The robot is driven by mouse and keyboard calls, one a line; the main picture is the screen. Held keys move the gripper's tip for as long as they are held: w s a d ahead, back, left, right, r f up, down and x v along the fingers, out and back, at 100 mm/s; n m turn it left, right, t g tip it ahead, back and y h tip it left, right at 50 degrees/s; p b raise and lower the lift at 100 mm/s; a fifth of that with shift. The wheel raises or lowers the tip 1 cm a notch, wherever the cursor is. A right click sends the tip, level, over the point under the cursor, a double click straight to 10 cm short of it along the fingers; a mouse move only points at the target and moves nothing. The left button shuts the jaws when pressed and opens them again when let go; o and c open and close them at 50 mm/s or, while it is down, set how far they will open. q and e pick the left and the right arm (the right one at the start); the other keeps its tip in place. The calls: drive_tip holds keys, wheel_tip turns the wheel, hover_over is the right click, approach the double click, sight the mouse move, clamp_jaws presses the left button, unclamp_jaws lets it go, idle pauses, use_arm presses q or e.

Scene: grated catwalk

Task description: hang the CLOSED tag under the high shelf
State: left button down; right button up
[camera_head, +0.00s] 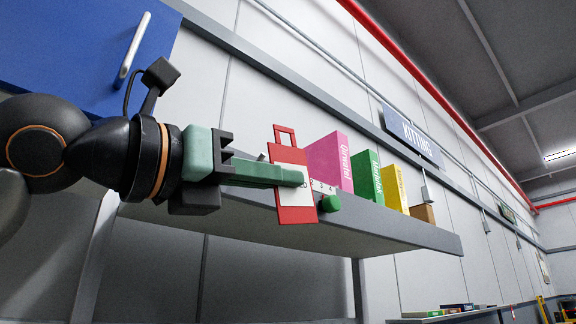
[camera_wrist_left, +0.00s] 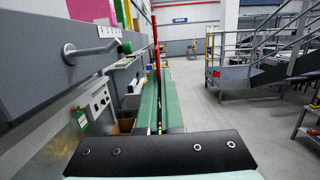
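The CLOSED tag (camera_head: 297,215) is a red plate with a white panel and a loop handle at its top. Part of its lettering is hidden by a finger. My left gripper (camera_head: 300,177) is shut on the tag and holds it upright in front of the shelf edge. In the left wrist view the tag (camera_wrist_left: 156,48) shows edge-on at the fingertips (camera_wrist_left: 160,85). The high shelf (camera_head: 390,232) is a long grey board on the wall. A green knob (camera_head: 330,203) is just right of the tag. My right gripper is not in view.
Pink (camera_head: 328,160), green (camera_head: 367,172) and yellow (camera_head: 394,190) boxes and a small brown one stand on the shelf. A blue cabinet (camera_head: 70,45) is at upper left. A lower surface with items (camera_head: 440,312) lies below right. Metal stairs (camera_wrist_left: 265,55) stand right in the wrist view.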

use_arm(q)
drive_tip(key=shift+w+a+f+p, duration=0.1)
drive_tip(key=shift+w+a+p, duration=0.3)
drive_tip(key=shift+w+a, duration=0.35)
drive_tip(key=shift+w+a+p, duration=0.35)
drive_tip(key=shift+w+a, duration=0.15)
drive_tip(key=shift+w, duration=0.4)
drive_tip(key=shift+w+a+f+p, duration=0.1)
drive_tip(key=shift+w+a+p, duration=0.3)
drive_tip(key=shift+w+a, duration=0.35)
drive_tip(key=shift+w+a+f+b, duration=0.1)
drive_tip(key=shift+w+f+b, duration=0.25)
drive_tip(key=shift+w+f, duration=0.15)
drive_tip(key=c, duration=1)
unclamp_jaws()
